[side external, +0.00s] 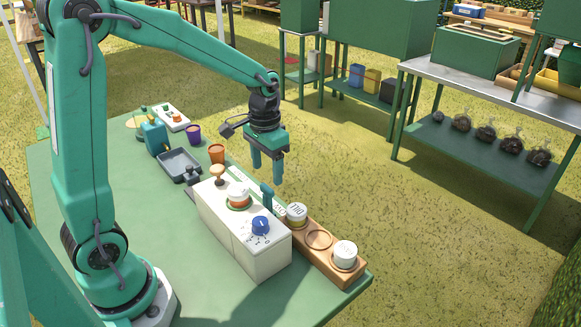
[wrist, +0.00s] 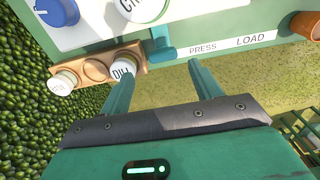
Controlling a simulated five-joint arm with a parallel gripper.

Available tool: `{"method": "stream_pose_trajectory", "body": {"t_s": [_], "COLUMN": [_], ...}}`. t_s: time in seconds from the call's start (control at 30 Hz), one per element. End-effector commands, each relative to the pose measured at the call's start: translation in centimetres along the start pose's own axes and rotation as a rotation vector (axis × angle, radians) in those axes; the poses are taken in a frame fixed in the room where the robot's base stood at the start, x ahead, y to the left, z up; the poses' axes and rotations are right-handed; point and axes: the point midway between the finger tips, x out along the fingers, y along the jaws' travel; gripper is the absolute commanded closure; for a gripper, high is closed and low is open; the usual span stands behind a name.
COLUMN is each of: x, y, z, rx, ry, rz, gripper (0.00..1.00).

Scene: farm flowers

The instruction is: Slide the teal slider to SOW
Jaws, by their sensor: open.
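The teal slider (side external: 266,197) stands upright at the back edge of the white control box (side external: 262,262). In the wrist view the teal slider (wrist: 161,44) is on a green strip, left of the printed words PRESS and LOAD. I cannot read SOW in either view. My gripper (side external: 267,174) is open and empty, just above and behind the slider, with its fingers pointing down. In the wrist view my gripper (wrist: 160,78) has its fingers apart, with the slider just beyond the gap between their tips.
A wooden tray (side external: 345,278) with white-capped jars (side external: 345,253) lies close beside the box. An orange pot (side external: 217,153) and a grey tray (side external: 180,165) stand farther left.

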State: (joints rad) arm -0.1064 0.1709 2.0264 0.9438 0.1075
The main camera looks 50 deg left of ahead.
Motion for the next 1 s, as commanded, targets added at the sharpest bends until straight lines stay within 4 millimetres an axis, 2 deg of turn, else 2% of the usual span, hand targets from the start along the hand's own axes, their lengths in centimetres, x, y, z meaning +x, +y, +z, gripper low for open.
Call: {"method": "stream_pose_trajectory", "body": {"t_s": [0.2,0.77,1.0], "x": [-2.1,-2.8,-4.7], "y": [0.0,0.1,0.7], "z": [-0.1,0.2,1.7], "rx": [0.001,0.001,0.002], "ry": [0.002,0.007,0.061], "rz": [0.0,-0.001,-0.006], "gripper": [0.36,0.36,0.36]}}
